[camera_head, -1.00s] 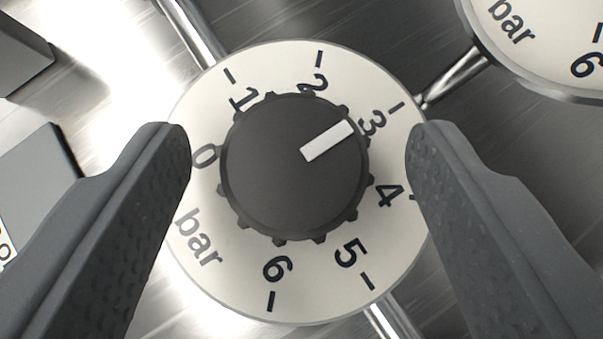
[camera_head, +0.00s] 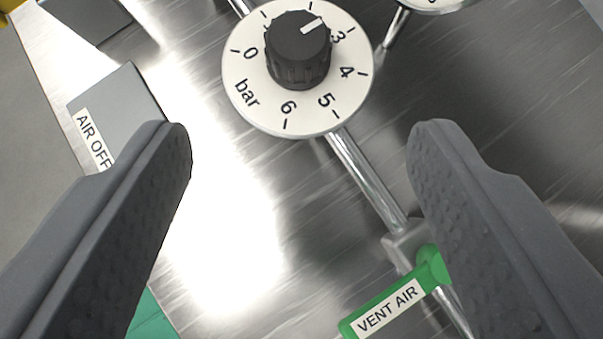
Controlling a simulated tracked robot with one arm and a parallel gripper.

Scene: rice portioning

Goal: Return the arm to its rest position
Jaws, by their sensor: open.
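My gripper (camera_head: 300,145) is open and empty, with its two dark grey fingers wide apart in the lower left and lower right. Beyond the fingertips, at the top centre, is a black ribbed knob (camera_head: 298,52) on a round white dial (camera_head: 248,88) marked in bar. The knob's white pointer is near the 3. The gripper is apart from the knob and touches nothing that I can see.
A brushed metal panel (camera_head: 330,220) lies behind everything. A green lever labelled VENT AIR (camera_head: 392,306) sits at the lower right, near the right finger. A grey block labelled AIR OFF (camera_head: 120,100) is at the left. Metal pipes (camera_head: 368,180) run from the dial. Another dial is cut off at the top right.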

